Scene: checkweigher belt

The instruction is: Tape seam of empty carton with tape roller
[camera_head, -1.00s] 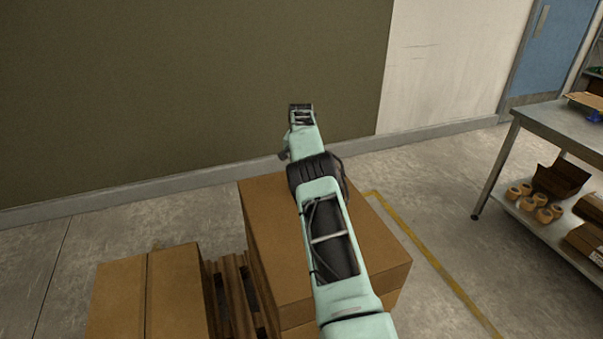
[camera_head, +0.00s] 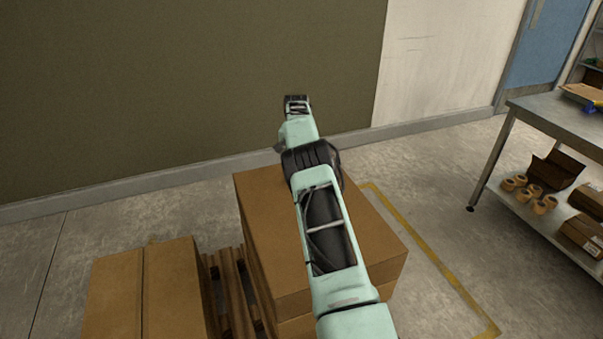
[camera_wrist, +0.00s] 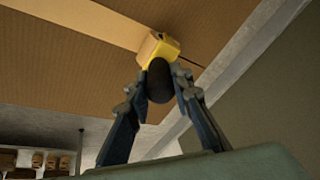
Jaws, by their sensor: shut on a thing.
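In the wrist view my gripper (camera_wrist: 160,75) is shut on the black handle (camera_wrist: 160,82) of a tape roller with a yellow body (camera_wrist: 158,47). The yellow body overlaps a brown cardboard surface (camera_wrist: 75,60); I cannot tell whether it touches. A paler strip (camera_wrist: 120,20) runs from the top left to the roller; I cannot tell if it is tape. In the head view my arm reaches over a large brown carton (camera_head: 370,240), and my gripper is hidden. Another carton (camera_head: 110,290) with a line down its top stands at the lower left.
A wooden pallet (camera_head: 232,290) shows between the cartons. A metal bench (camera_head: 560,113) stands at the right, with tape rolls (camera_head: 528,193) and an open brown box (camera_head: 555,172) on its lower shelf. Yellow tape (camera_head: 425,250) marks the floor. A wall (camera_head: 180,90) stands behind.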

